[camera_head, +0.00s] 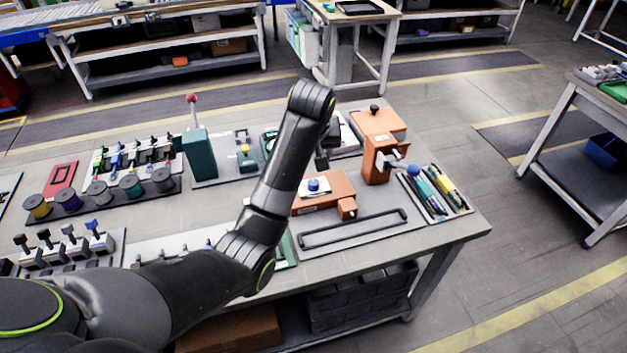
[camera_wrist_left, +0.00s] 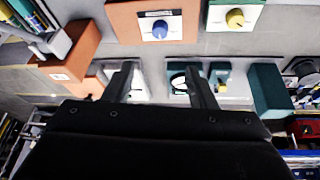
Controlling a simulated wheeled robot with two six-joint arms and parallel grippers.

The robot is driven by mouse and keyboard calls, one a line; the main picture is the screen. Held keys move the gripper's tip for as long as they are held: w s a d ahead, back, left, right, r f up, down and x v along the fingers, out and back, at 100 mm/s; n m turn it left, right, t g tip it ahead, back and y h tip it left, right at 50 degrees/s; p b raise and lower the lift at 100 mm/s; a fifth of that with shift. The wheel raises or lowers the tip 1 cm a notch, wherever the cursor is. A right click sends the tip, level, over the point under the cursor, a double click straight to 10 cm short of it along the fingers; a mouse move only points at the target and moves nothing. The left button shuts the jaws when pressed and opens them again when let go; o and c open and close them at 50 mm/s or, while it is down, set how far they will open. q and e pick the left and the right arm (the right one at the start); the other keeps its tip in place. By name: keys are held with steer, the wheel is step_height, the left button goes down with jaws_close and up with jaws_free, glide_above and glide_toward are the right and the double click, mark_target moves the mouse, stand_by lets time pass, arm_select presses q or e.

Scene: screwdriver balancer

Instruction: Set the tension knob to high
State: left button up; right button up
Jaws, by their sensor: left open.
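The likely tension knob is a blue knob (camera_head: 314,185) on a white dial plate on top of a low orange housing (camera_head: 335,193). In the left wrist view the blue knob (camera_wrist_left: 160,29) is at the top, with a light mark on it; the dial's lettering is too small to read. My left gripper (camera_head: 322,157) hangs beyond the orange housing in the head view, largely hidden behind my own arm. In the left wrist view its two fingers (camera_wrist_left: 161,82) are apart with nothing between them, clear of the blue knob. My right gripper is not in view.
A taller orange column (camera_head: 377,145) with a black top knob stands right of the housing. A tray of coloured tools (camera_head: 436,192) is at the table's right. A teal box (camera_head: 198,155) with a red-topped lever stands left. A yellow knob (camera_wrist_left: 235,19) shows beside the blue one.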

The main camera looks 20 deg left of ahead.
mark_target(313, 182)
arm_select(q)
steer(key=x, duration=1.7)
steer(key=shift+a+f+p, duration=0.1)
steer(key=shift+p, duration=0.3)
steer(key=c, duration=1)
